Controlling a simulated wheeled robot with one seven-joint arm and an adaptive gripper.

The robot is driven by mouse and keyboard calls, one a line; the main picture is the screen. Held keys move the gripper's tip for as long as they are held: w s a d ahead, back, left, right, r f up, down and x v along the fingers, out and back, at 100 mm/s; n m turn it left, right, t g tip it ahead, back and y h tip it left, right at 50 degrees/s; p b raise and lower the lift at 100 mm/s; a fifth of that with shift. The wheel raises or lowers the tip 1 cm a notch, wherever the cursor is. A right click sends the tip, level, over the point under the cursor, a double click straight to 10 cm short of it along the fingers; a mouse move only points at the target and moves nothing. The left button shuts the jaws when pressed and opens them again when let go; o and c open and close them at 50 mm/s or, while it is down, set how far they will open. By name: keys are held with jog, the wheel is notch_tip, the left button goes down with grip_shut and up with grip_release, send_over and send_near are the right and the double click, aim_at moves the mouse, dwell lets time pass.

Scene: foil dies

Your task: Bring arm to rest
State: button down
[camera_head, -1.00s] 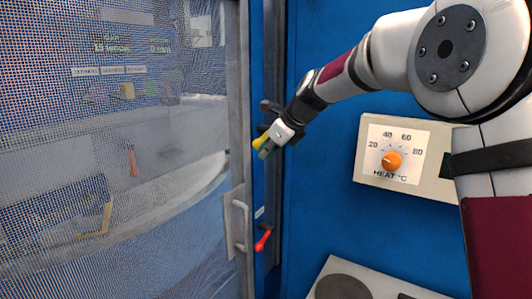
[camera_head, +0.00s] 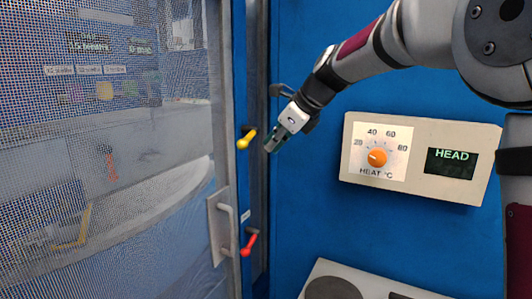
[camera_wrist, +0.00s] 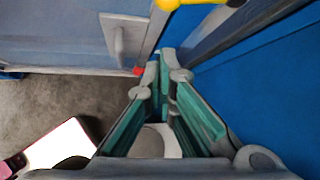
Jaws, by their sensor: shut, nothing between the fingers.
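My gripper (camera_head: 276,141) is at the end of my arm, which reaches in from the upper right in the head view. It is in the air in front of the blue wall, just right of a yellow-knobbed lever (camera_head: 246,139), with a visible gap between them. In the wrist view my gripper (camera_wrist: 168,58) shows its green-padded fingers with the tips together and nothing between them. The yellow knob (camera_wrist: 185,3) shows at the top edge of that view, beyond the fingertips.
A mesh door (camera_head: 120,190) with a grey handle (camera_head: 226,228) fills the left. A red-knobbed lever (camera_head: 250,244) sits low by its edge. A panel with an orange HEAT dial (camera_head: 377,157) and a HEAD display (camera_head: 451,163) is on the blue wall (camera_head: 310,215). A hotplate-like surface (camera_head: 335,288) is below.

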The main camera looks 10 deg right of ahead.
jog(key=shift+s, duration=0.1)
jog(key=s+d+n+h, duration=0.35)
jog(key=s+n, duration=0.75)
jog(key=s, duration=0.8)
jog(key=s+d+f+n, duration=0.1)
jog(key=s+f+n, duration=0.2)
jog(key=s, duration=0.3)
jog(key=s+d+f+n+h, duration=0.1)
jog(key=s+d+f+n, duration=0.1)
jog(key=s+n, duration=0.3)
jog(key=s+d+f+n+g, duration=0.1)
jog(key=s+d+f+n, duration=0.1)
jog(key=s+f+n, duration=0.2)
jog(key=s+n, duration=0.1)
jog(key=s, duration=0.2)
jog(key=shift+s+d+f+h, duration=0.15)
jog(key=shift+s+f+h, duration=0.05)
jog(key=shift+s+h, duration=0.15)
